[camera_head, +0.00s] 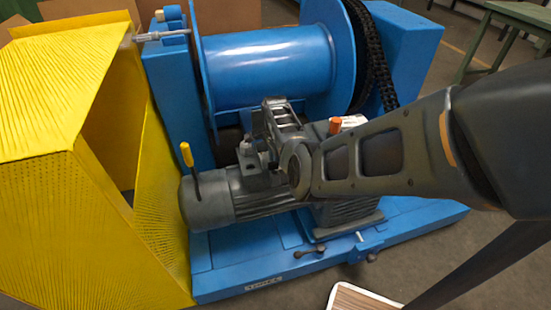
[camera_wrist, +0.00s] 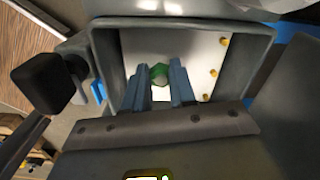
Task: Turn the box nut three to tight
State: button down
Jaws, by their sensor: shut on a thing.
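In the wrist view, a small green nut (camera_wrist: 158,73) sits against the white inner face of an open grey box (camera_wrist: 192,27). My gripper (camera_wrist: 166,76) reaches into the box, with one blue-grey finger on each side of the green nut. The fingers are shut on it. Several small yellow studs or nuts (camera_wrist: 213,73) stand to the right of my fingers, apart from them. Which nut is number three is not marked. In the head view, my arm reaches in from the right over the grey motor (camera_head: 225,197). The nut and fingertips cannot be made out there.
A blue winch drum (camera_head: 270,68) stands behind the motor, with a black chain (camera_head: 372,50) to its right. A yellow guard (camera_head: 75,190) is at left. A yellow-handled lever (camera_head: 187,155) rises from the motor. The box walls closely surround my fingers.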

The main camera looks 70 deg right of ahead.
jog(key=shift+w+d+r+m, duration=0.1)
jog(key=shift+r+m, duration=0.1)
jog(key=shift+m, duration=0.1)
dwell(0.4)
jog(key=c, duration=0.9)
grip_release()
jog(key=shift+f, duration=0.1)
jog(key=shift+r+p, duration=0.85)
jog(key=shift+r, duration=3.05)
